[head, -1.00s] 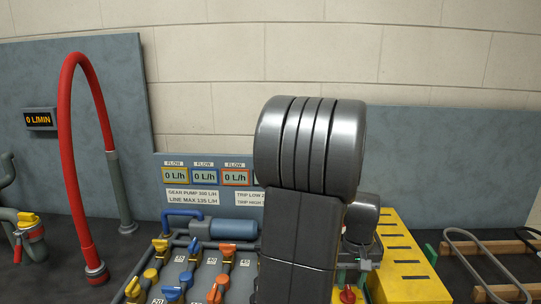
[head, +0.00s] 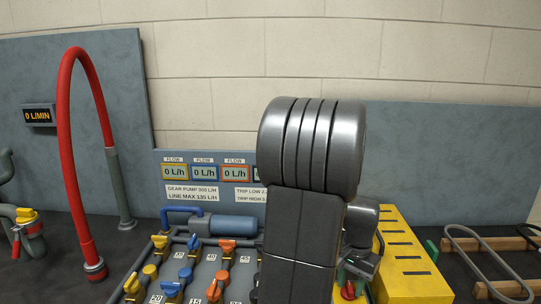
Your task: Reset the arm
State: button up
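My arm's dark grey links stand in the middle of the head view, upright in front of the pump panel.
A blue pump (head: 232,226) and several yellow, blue and orange valves (head: 185,274) stand left of my arm. A red hose (head: 67,150) arches at the left. A yellow block (head: 405,262) and metal loops on wood (head: 490,258) are at the right.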

jog(key=m+b, duration=0.1)
jog(key=m, duration=0.3)
jog(key=shift+m, duration=0.3)
jog(key=shift+r, duration=0.1)
